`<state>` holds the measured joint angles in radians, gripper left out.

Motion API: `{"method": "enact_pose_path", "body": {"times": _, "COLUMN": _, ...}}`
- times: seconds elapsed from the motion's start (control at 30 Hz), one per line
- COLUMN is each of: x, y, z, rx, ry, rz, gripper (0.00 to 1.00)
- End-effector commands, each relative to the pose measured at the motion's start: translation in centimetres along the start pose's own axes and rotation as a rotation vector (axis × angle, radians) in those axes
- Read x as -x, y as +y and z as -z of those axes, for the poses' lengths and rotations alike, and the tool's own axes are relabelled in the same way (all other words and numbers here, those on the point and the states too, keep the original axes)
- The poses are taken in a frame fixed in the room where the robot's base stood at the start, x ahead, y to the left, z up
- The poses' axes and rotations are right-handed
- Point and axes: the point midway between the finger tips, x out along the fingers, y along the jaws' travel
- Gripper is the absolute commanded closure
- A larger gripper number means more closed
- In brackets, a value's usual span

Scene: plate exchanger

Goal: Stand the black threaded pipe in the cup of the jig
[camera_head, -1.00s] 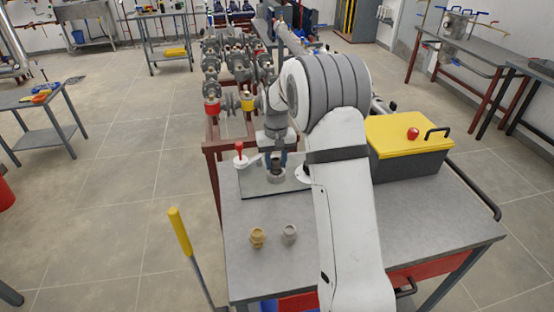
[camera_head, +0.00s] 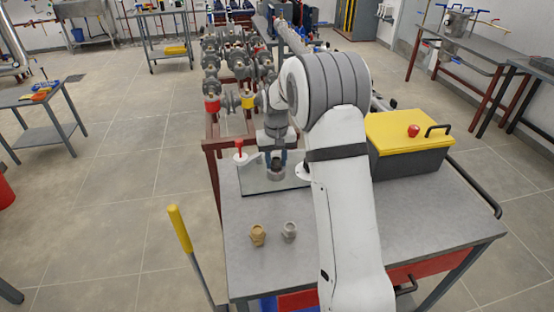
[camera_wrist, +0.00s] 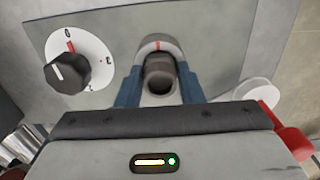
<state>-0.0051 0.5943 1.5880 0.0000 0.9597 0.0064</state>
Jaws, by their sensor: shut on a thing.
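The black threaded pipe (camera_wrist: 159,79) is between the two blue fingers of my gripper (camera_wrist: 159,92), which is shut on it; its open end faces the wrist camera. The jig's grey cup (camera_wrist: 157,43), with a red mark on its rim, shows just behind the pipe. In the camera_head view the cup (camera_head: 276,174) stands on the jig plate (camera_head: 262,188), with my gripper (camera_head: 276,158) right above it. The pipe cannot be made out there. Whether its lower end is inside the cup or only over it, I cannot tell.
A white dial with a black knob (camera_wrist: 68,73) sits beside the cup. A brass fitting (camera_head: 257,235) and a grey fitting (camera_head: 289,231) stand in front. A yellow-lidded toolbox (camera_head: 410,145) is at the right.

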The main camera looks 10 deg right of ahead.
Motion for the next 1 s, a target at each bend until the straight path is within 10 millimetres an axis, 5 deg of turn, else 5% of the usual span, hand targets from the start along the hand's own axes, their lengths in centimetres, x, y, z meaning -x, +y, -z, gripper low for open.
{"method": "enact_pose_path", "body": {"times": 0.47, "x": -0.61, "y": 0.00, "z": 0.00, "rx": 0.000, "ry": 0.000, "rz": 0.000, "gripper": 0.91}}
{"method": "enact_pose_path", "body": {"times": 0.5, "x": -0.61, "y": 0.00, "z": 0.01, "rx": 0.000, "ry": 0.000, "rz": 0.000, "gripper": 0.66}}
{"method": "enact_pose_path", "body": {"times": 0.8, "x": -0.58, "y": -0.01, "z": 0.00, "rx": 0.000, "ry": 0.000, "rz": 0.000, "gripper": 0.41}}
{"method": "enact_pose_path", "body": {"times": 1.0, "x": -0.59, "y": -0.01, "z": 0.00, "rx": 0.000, "ry": 0.000, "rz": 0.000, "gripper": 0.41}}
